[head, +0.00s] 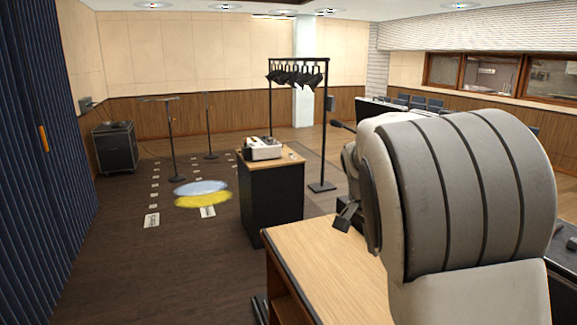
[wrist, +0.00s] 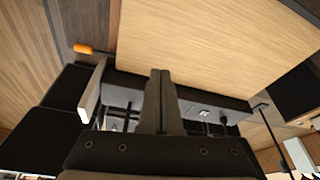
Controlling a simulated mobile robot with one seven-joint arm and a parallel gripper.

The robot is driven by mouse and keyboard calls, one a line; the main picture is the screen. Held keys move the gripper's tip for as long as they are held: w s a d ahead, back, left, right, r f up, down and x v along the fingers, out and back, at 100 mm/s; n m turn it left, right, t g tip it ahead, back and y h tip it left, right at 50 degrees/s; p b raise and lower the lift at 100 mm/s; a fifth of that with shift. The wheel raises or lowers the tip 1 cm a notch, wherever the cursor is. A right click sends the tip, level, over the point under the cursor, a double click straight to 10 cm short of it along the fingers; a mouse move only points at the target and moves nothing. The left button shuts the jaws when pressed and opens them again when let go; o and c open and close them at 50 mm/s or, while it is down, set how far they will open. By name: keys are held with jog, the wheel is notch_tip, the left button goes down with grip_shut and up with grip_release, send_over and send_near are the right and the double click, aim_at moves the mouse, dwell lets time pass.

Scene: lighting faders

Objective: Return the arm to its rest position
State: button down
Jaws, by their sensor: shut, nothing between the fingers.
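My gripper (wrist: 160,75) shows in the wrist view with its two dark fingers together and nothing between them. In the head view, a dark end piece that looks like my gripper (head: 344,219) hangs above the far edge of the light wooden desk (head: 320,262), apart from it. My large grey and white arm link fills the right of the head view and hides much of what lies behind. In the wrist view, a dark panel edge (wrist: 207,113) with small fittings lies behind the fingers, beside a wooden top (wrist: 215,45); I cannot make out the faders.
A black cabinet (head: 268,208) with a wooden top carries a white device (head: 263,149). A stand with several black lamps (head: 298,75) is behind it. Blue (head: 201,187) and yellow (head: 205,201) light spots lie on the open floor at left. An orange-handled item (wrist: 85,48) shows in the wrist view.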

jog(key=s+a+r+n+t+y, duration=0.1)
jog(key=s+n, duration=0.4)
jog(key=s, duration=0.9)
jog(key=s+a+r+n+t+y, duration=0.1)
jog(key=s+n, duration=0.5)
jog(key=s, duration=0.8)
jog(key=shift+a+r+t+y, duration=0.4)
jog(key=shift+a+r+t, duration=0.4)
jog(key=shift+a, duration=0.45)
